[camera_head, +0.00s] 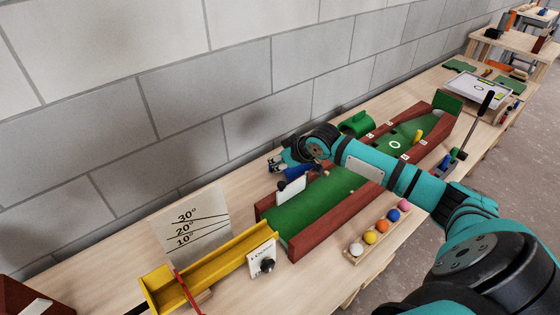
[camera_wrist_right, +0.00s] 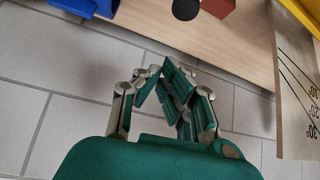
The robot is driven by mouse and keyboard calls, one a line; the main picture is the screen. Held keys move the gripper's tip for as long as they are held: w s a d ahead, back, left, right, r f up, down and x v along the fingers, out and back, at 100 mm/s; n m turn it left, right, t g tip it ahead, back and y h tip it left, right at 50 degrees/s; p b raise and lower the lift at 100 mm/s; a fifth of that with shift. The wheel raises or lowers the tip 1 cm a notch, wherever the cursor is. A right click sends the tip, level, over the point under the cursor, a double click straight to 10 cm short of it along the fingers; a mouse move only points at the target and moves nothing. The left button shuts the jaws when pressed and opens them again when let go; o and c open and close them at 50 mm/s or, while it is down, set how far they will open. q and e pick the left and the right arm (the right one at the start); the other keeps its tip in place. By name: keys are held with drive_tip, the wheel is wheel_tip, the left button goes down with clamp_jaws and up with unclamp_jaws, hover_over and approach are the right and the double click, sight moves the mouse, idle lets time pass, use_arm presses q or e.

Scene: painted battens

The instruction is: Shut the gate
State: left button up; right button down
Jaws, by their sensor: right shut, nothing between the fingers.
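A white upright panel (camera_head: 291,189), which looks like the gate, stands by the far side wall of the green lane (camera_head: 315,207), beside a blue bracket (camera_head: 303,171). A black knob (camera_head: 282,186) shows at its left edge. I cannot tell how far the panel stands open. My right gripper (camera_head: 277,161) is just behind the bracket, near the wall, partly hidden by my wrist. In the wrist view its fingers (camera_wrist_right: 165,82) are shut and empty, apart from the blue part (camera_wrist_right: 88,5) and the black knob (camera_wrist_right: 185,8) at the top edge. My left gripper is out of view.
A yellow chute (camera_head: 215,262) and an angle card (camera_head: 192,226) stand left of the lane. A rack of coloured balls (camera_head: 358,250) lies in front. A green arch (camera_head: 356,124) stands beyond my arm. The grey block wall (camera_head: 180,100) closes off the back.

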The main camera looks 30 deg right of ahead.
sight(291, 187)
drive_tip(key=f, duration=0.2)
drive_tip(key=w+f+p, duration=0.1)
drive_tip(key=f, duration=0.1)
drive_tip(key=shift+a+f, duration=0.1)
drive_tip(key=shift+f, duration=0.3)
drive_tip(key=shift+s+p, duration=0.3)
drive_tip(key=shift+s+f, duration=0.1)
drive_tip(key=shift+s, duration=0.1)
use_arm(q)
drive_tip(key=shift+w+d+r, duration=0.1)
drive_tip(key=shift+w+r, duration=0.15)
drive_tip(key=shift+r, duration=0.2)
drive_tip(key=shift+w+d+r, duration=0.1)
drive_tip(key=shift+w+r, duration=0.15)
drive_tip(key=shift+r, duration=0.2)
use_arm(e)
drive_tip(key=shift+w, duration=0.1)
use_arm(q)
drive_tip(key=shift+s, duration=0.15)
